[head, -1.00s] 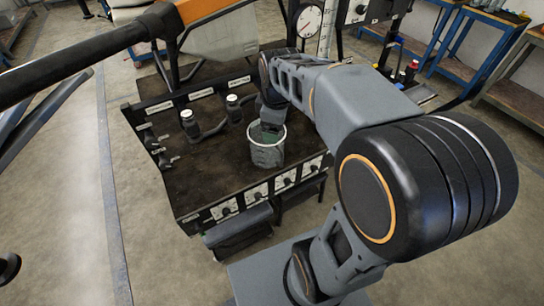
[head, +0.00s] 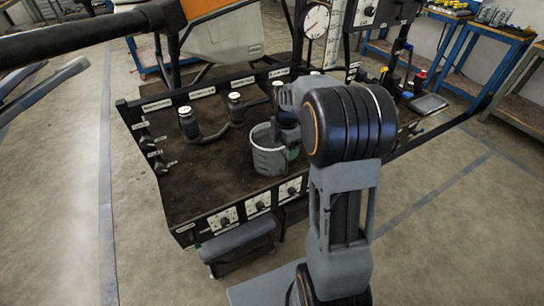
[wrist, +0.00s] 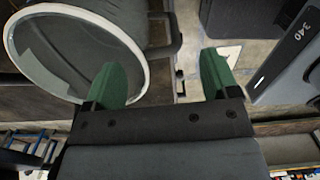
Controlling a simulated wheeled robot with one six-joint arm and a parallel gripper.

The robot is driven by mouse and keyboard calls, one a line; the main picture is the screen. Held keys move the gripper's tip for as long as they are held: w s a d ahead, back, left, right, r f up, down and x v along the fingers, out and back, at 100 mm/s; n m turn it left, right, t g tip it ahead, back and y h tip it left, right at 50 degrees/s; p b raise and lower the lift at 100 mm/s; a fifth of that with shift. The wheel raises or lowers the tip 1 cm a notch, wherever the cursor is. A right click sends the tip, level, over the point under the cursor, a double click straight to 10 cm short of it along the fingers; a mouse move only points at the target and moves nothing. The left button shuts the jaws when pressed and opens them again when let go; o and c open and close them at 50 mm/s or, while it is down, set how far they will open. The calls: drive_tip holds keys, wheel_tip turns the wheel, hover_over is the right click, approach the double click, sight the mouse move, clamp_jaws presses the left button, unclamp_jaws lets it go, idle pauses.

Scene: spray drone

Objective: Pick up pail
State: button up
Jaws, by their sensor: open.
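The pail (head: 266,160) is a grey, open-topped bucket with a pale rim, standing upright on the dark bench top. In the wrist view the pail (wrist: 60,45) fills the upper left, with its round mouth toward the camera. My gripper (wrist: 162,62) is open, with two green fingers apart and nothing visible held between them. One finger overlaps the pail's right rim in that view; I cannot tell whether it touches. In the head view my gripper (head: 292,150) is at the pail's right side, partly hidden by my arm.
The bench (head: 200,190) has labelled raised edges and knobs along its front. Two dark fittings with white caps (head: 235,97) stand behind and left of the pail. A round gauge (head: 317,20) stands at the back. Bare bench top lies left of the pail.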

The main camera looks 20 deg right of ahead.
sight(284, 153)
drive_tip(key=shift+f+b, duration=0.55)
drive_tip(key=shift+f, duration=2.4)
drive_tip(key=shift+s, duration=0.1)
drive_tip(key=shift+c, duration=0.2)
drive_tip(key=c, duration=1.1)
